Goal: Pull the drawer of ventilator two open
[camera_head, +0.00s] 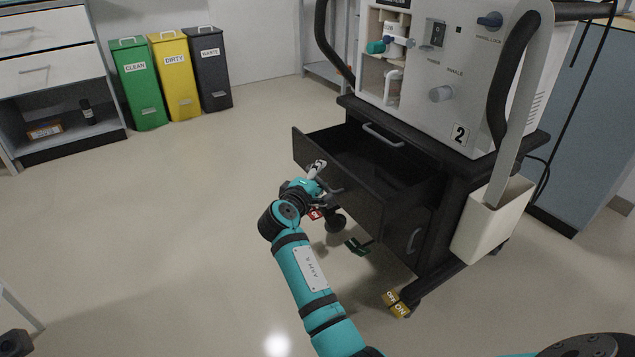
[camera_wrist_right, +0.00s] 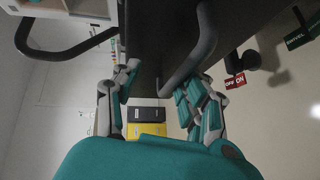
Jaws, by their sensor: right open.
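Ventilator two (camera_head: 455,75), a pale unit marked "2", stands on a black cart. The cart's black drawer (camera_head: 343,197) is pulled well out, and its dark, empty-looking inside shows from above. My right gripper (camera_head: 318,186) is at the outer face of the drawer front, by its bar handle. In the right wrist view its fingers (camera_wrist_right: 165,88) are apart, with the grey handle (camera_wrist_right: 188,66) close to the right-hand finger. I cannot tell whether they touch. My left gripper is not in view.
Another handle (camera_head: 383,135) sits above the open drawer, and a lower door handle (camera_head: 413,240) below it. A caster (camera_head: 335,222) and yellow tag (camera_head: 396,304) are near the floor. Green, yellow and dark bins (camera_head: 175,75) stand at the back left.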

